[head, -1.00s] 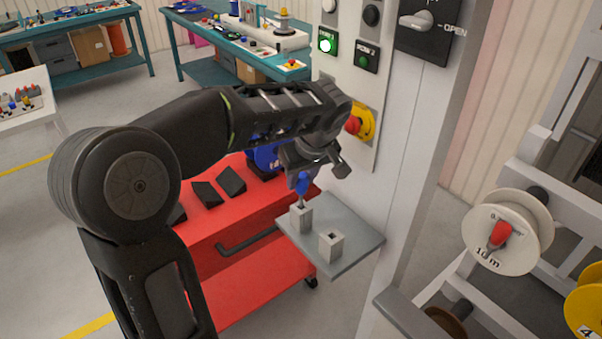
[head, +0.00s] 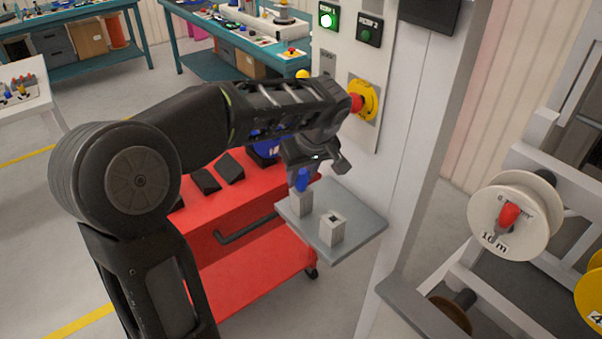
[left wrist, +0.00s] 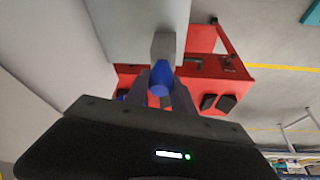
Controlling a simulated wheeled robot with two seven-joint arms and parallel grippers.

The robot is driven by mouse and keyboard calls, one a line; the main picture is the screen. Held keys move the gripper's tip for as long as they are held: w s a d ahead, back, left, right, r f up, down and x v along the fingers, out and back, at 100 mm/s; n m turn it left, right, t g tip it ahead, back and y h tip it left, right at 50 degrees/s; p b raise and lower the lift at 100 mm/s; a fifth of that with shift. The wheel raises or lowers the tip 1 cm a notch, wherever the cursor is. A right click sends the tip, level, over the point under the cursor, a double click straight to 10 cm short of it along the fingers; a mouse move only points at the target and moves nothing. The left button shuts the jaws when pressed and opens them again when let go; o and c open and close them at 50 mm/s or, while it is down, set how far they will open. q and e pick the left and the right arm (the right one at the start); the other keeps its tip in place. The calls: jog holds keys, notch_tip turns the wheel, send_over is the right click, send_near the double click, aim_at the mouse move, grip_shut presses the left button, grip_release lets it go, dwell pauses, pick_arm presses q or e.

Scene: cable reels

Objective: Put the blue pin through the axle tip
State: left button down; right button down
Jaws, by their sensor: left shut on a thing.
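The blue pin (head: 302,181) stands upright at the top of a small grey block (head: 302,204) on the grey shelf (head: 360,226). My left gripper (head: 304,169) is shut on it from above. In the left wrist view the pin's blue head (left wrist: 160,84) shows between the fingers, with the block (left wrist: 163,47) just beyond it. The pin's lower part is hidden. To the right, a white reel (head: 483,219) marked 10 m sits on an axle, with a red piece (head: 509,215) at its hub. I cannot make out a hole in the axle tip. My right gripper is out of view.
A second grey block (head: 333,229) with a dark hole stands beside the first. The red cart (head: 258,283) is below the shelf. A pale post and a yellow-and-red stop button (head: 366,101) are close to my left arm. A yellow reel (head: 591,290) is at the right edge.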

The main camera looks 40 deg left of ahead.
pick_arm(q)
jog(key=c, duration=1)
grip_release()
jog(key=shift+r, duration=0.1)
jog(key=v, duration=0.7)
jog(key=shift+d+r+b, duration=0.15)
jog(key=shift+r+b, duration=0.1)
jog(key=shift+b, duration=0.15)
jog(key=shift+s+f, duration=0.1)
jog(key=shift+s, duration=0.05)
